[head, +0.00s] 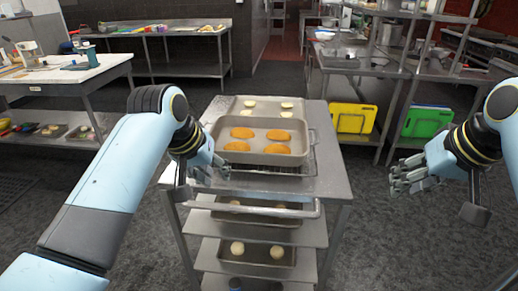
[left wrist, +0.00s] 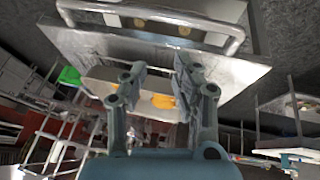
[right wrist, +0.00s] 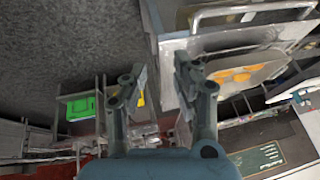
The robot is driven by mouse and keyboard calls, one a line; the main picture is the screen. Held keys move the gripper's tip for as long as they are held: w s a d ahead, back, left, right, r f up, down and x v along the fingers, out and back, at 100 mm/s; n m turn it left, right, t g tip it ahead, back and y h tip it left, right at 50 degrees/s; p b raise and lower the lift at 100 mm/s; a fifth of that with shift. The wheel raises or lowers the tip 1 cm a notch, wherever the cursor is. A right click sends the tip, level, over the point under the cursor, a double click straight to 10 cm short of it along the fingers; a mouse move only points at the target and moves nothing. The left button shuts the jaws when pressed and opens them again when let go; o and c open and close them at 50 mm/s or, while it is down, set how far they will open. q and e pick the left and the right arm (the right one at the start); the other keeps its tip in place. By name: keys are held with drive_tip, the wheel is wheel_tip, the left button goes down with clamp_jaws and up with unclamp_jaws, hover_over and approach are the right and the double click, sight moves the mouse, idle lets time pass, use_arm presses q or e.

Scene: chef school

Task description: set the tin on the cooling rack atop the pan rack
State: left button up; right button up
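The tin (head: 262,158) is a grey rectangular pan holding several orange pastries. It appears to sit level over the wire cooling rack (head: 312,163), whose wires show at its right and front; contact is hard to see. Both are on the steel top of the pan rack (head: 331,180). My left gripper (head: 212,170) is at the tin's front left corner, its fingers apart in the left wrist view (left wrist: 160,75); whether they touch the tin is unclear. My right gripper (head: 402,180) is open and empty, right of the pan rack. The right wrist view also shows the tin (right wrist: 262,72).
A second tray (head: 262,104) with pale buns lies behind the tin. The pan rack has a front handle (head: 262,212) and trays on lower shelves. A steel table (head: 355,62) with yellow and green boards stands behind right; a white-topped table (head: 60,72) stands left. Floor between is clear.

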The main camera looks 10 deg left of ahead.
drive_tip(key=v, duration=0.6)
drive_tip(key=shift+r, duration=0.35)
drive_tip(key=shift+s, duration=0.1)
